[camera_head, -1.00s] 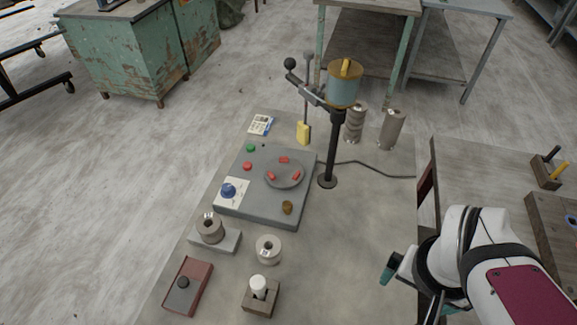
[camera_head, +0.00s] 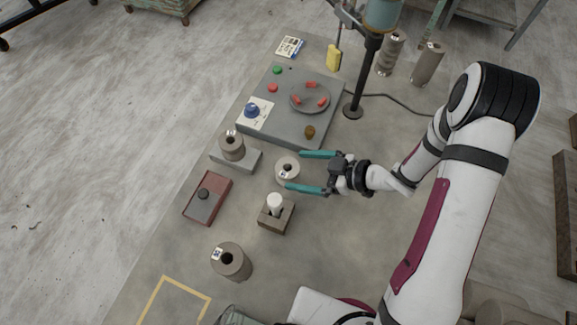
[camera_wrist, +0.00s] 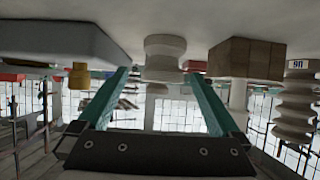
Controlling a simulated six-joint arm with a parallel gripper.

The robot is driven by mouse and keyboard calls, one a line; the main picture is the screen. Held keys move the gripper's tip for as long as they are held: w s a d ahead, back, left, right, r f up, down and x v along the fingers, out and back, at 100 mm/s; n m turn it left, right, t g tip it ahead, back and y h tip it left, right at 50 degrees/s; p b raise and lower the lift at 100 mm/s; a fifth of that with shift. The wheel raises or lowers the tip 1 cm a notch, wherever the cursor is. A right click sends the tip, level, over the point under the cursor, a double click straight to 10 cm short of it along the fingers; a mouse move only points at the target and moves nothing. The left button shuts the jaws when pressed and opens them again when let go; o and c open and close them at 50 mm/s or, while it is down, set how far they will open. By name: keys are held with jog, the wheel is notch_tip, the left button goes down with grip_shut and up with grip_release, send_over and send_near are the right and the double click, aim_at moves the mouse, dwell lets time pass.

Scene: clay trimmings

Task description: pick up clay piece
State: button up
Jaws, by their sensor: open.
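A pale round clay-like piece (camera_head: 287,165) with a hole in its top and a small label stands on the table. In the wrist view, which looks upside down, it shows as a waisted pale piece (camera_wrist: 165,52) between the fingers. My gripper (camera_head: 297,170) has teal fingers, open and level, pointing left. The fingertips reach to either side of the piece, with nothing visibly clamped. Whether they touch it I cannot tell. Which object the task means by clay piece is not certain.
A brown block with a white peg (camera_head: 284,221) stands near the lower finger. A grey machine base (camera_head: 277,122) with a round plate (camera_head: 315,104) of red pieces lies beyond the upper finger. A holed cylinder (camera_head: 231,263) stands nearer; a red-edged box (camera_head: 212,190) lies left.

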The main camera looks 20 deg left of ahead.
aim_at(277, 169)
jog(key=x, duration=0.7)
jog(key=shift+s+a+r, duration=0.1)
jog(key=shift+s+a, duration=0.15)
jog(key=c, duration=1.6)
